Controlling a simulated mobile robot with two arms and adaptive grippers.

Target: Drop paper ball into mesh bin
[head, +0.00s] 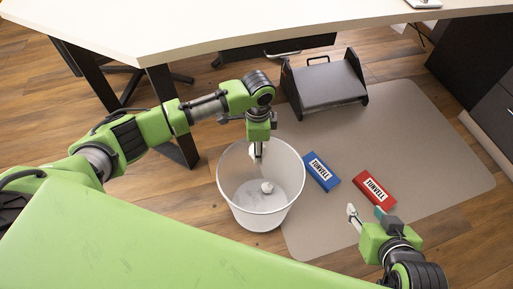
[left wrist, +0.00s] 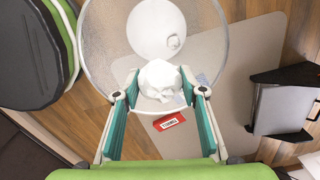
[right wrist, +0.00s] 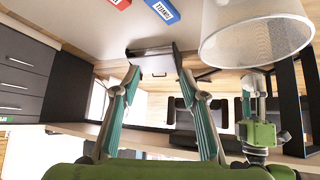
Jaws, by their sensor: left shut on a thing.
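The mesh bin (head: 288,208) is a pale, see-through round bin standing on the floor. It also shows in the left wrist view (left wrist: 88,58). My left gripper (head: 257,150) is over the bin's opening, pointing down. In the left wrist view it is shut on a crumpled white paper ball (left wrist: 158,78), held between the teal-padded fingers. My right gripper (head: 364,213) is open and empty, low at the right, apart from the bin.
A blue box (head: 320,172) and a red box (head: 374,189) lie on the grey mat (head: 430,150) right of the bin. A dark footrest (head: 325,85) stands behind them. The desk (head: 200,25) spans the back, with dark drawers (head: 490,110) at right.

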